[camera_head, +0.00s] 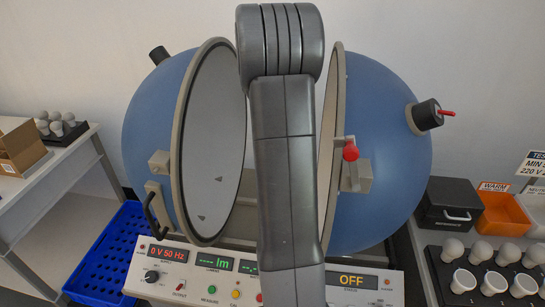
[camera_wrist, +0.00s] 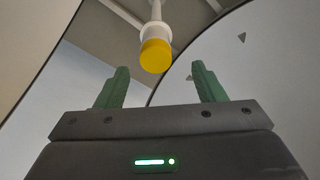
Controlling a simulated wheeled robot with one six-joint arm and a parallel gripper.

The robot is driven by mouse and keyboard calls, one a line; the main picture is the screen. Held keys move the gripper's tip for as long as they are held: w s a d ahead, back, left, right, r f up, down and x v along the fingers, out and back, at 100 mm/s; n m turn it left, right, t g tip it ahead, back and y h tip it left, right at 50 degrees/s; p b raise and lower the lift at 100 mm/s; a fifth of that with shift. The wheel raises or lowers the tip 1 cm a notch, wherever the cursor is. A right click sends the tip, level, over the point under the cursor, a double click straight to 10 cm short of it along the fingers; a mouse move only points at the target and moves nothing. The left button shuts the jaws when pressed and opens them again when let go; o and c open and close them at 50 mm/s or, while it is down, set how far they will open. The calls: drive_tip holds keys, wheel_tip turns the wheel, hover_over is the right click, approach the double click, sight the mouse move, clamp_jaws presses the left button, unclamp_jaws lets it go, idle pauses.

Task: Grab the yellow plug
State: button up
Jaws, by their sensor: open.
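The yellow plug (camera_wrist: 155,57) shows in the wrist view, at the lower end of a white holder (camera_wrist: 155,30) on a thin rod that comes down from the top of the picture. My gripper (camera_wrist: 159,80) is open, with its two green fingers set wide apart. In the picture the plug lies just above the gap between the fingertips. Nothing is between the fingers. In the head view the plug and my gripper are hidden behind my own grey arm.
A large blue sphere (camera_head: 390,150) stands open in two halves around my arm. A control panel (camera_head: 205,285) sits below it. A blue crate (camera_head: 100,265) is at left. A black box (camera_head: 450,205), an orange bin (camera_head: 503,213) and several bulbs (camera_head: 463,281) are at right.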

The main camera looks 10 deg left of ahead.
drive_tip(key=f, duration=0.1)
drive_tip(key=w+f+p, duration=0.1)
drive_tip(key=f, duration=0.1)
drive_tip(key=shift+f, duration=0.3)
drive_tip(key=shift+s+f, duration=0.1)
drive_tip(key=shift+f, duration=0.15)
drive_tip(key=shift+c, duration=0.4)
drive_tip(key=c, duration=1)
